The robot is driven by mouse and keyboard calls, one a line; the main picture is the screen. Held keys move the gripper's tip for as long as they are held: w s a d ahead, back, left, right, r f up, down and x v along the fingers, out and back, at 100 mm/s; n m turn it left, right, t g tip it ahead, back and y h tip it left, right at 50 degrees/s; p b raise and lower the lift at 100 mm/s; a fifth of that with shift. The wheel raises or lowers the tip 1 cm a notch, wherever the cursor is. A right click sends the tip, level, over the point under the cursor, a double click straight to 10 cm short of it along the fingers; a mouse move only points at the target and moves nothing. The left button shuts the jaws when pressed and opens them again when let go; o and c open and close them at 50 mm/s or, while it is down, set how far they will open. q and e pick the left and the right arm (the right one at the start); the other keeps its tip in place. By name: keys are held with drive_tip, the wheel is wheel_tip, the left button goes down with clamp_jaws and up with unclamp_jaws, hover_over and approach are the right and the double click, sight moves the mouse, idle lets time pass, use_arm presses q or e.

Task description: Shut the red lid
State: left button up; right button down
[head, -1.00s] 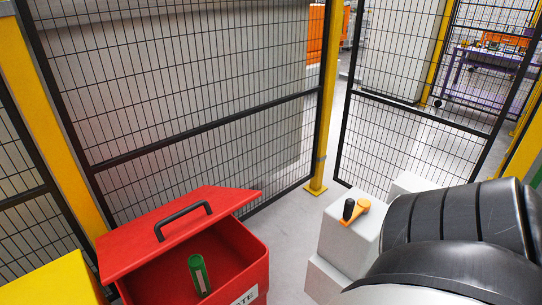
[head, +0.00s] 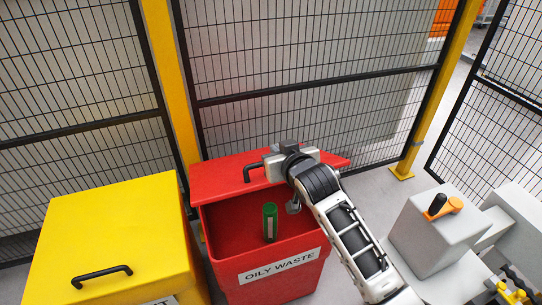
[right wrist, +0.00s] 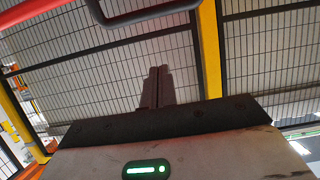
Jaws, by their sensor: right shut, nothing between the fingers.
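The red lid (head: 225,177) stands raised and tilted at the back of the red bin (head: 282,293), which is labelled OILY WASTE. The bin's mouth is open, and a green cylinder (head: 270,222) shows in it. The lid's black handle (head: 247,173) is partly hidden by my right gripper (head: 288,146). That gripper is in front of the lid's right part in the head view; I cannot tell if it touches. In the right wrist view, its fingers (right wrist: 157,88) are together and empty, with the handle (right wrist: 146,18) beyond them, apart from the tips. My left gripper is not in view.
A yellow bin (head: 120,230) with its lid down stands left of the red bin. Mesh fence panels (head: 310,50) and a yellow post (head: 170,80) rise close behind. A grey block (head: 430,235) with an orange and black knob (head: 440,206) stands right.

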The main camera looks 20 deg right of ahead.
drive_tip(key=w+f, duration=0.5)
drive_tip(key=shift+w+a+f, duration=0.1)
drive_tip(key=shift+w, duration=0.25)
drive_tip(key=shift+s+f+p, duration=0.3)
drive_tip(key=shift+f, duration=0.1)
